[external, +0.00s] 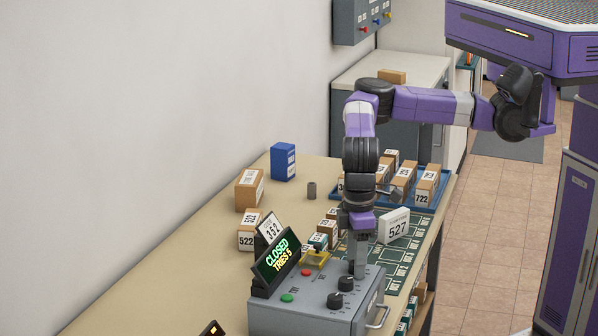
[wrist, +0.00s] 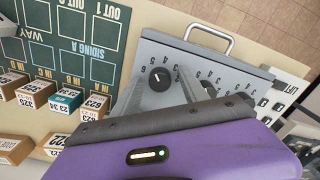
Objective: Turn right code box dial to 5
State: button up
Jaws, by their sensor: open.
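The grey code box (external: 315,311) stands at the near end of the bench. It carries black dials: two show in the external view, one (external: 346,283) nearer my gripper and one (external: 334,300) nearer the camera. My gripper (external: 356,270) points straight down at the far end of the dial row. In the wrist view my open gripper (wrist: 160,86) has one finger on each side of a black dial (wrist: 160,77), with printed numbers around it. Contact and the exact pointer reading cannot be told. Another dial is partly hidden behind the right finger.
The display (external: 277,258) reads CLOSED, TRIES 5. Green (external: 287,298) and red (external: 306,272) buttons sit on the box. A metal handle (external: 379,317) sticks out from its side. Labelled parcels, a white 527 block (external: 394,226) and a blue tray (external: 432,205) lie beyond.

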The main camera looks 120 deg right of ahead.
notch_tip(320, 180, up, 8)
jog(key=shift+f, duration=0.1)
dwell(0.4)
